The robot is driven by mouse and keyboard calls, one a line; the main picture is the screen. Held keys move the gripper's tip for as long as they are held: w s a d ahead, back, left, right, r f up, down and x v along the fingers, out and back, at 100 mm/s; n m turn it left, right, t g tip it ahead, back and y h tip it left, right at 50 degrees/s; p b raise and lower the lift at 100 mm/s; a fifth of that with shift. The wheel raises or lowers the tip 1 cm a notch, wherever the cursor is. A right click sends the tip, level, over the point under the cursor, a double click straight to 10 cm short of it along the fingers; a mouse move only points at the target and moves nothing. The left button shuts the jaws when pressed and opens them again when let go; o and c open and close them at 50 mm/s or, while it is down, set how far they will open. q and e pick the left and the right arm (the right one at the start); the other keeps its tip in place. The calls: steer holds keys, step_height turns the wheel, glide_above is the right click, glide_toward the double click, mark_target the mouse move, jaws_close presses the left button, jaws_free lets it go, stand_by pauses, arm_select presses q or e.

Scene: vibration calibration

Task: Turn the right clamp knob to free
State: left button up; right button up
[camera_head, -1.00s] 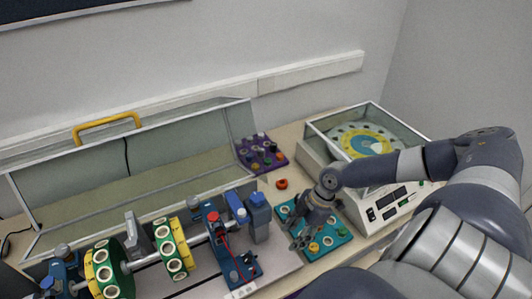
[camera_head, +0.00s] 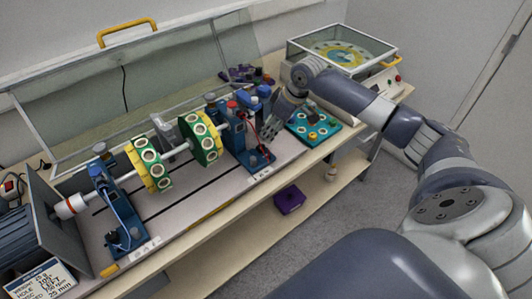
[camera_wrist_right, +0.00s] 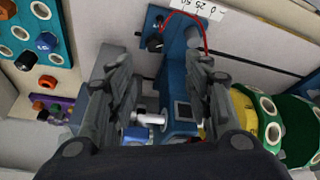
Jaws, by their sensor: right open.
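The right blue bearing stand (camera_head: 238,143) stands at the right end of the shaft in the head view, with a red wire on its front. Small knobs show around its top, including a red one (camera_head: 232,105); I cannot tell which is the clamp knob. My right gripper (camera_head: 272,122) is just right of this stand, partly over it. In the wrist view my open right gripper (camera_wrist_right: 168,85) has its fingers either side of the blue stand (camera_wrist_right: 178,95). A blue cap (camera_wrist_right: 135,134) and a pale pin (camera_wrist_right: 150,118) show low between the fingers. The gripper appears empty; contact is unclear.
The shaft carries two green-yellow discs (camera_head: 206,138) left of the stand. A teal tray (camera_head: 314,128) with knobs lies right of my gripper. The raised clear cover (camera_head: 130,90) stands behind the rig. A purple box (camera_head: 289,199) sits below the tabletop.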

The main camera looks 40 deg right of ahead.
steer(key=p, duration=0.1)
glide_above(262, 147)
steer(key=s+d, duration=0.1)
steer(key=s, duration=0.1)
step_height(262, 147, down, 6)
steer(key=shift+f, duration=0.1)
steer(key=x, duration=0.4)
steer(key=shift+a+p, duration=0.15)
steer(key=shift+p, duration=0.25)
steer(key=shift+w+f, duration=0.15)
steer(key=shift+f, duration=0.15)
arm_select(q)
steer(key=shift+w+d+r, duration=0.2)
steer(key=shift+d+r, duration=0.75)
steer(key=shift+d, duration=0.3)
arm_select(e)
steer(key=c, duration=1.1)
